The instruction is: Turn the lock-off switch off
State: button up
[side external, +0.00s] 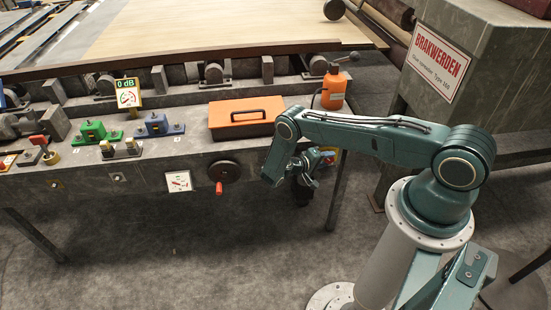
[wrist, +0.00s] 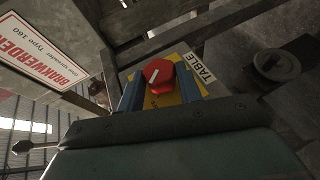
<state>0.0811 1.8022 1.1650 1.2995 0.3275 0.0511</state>
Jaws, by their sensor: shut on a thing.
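The lock-off switch is a red knob (wrist: 159,74) with a white mark on a yellow plate (wrist: 186,86), seen in the wrist view. The white mark lies at a slant. A white label reading TABLE (wrist: 199,68) is beside the plate. My gripper (wrist: 160,82) has one blue-grey finger on each side of the knob and is shut on it.
An orange toolbox (side external: 240,118) and an orange bottle (side external: 334,90) stand on the bench close to my arm. A black handwheel with a red handle (side external: 222,174) sticks out of the bench front. The glue spreader (side external: 440,70) stands at the right. The floor in front is clear.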

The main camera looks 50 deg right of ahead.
jog(key=shift+f+g+h, duration=0.1)
jog(key=shift+g+h, duration=0.2)
jog(key=shift+h, duration=0.1)
jog(key=shift+s, duration=0.1)
dwell(0.3)
jog(key=o, duration=1)
jog(key=v, duration=0.7)
jog(key=shift+a, duration=0.25)
jog(key=shift+w, duration=0.2)
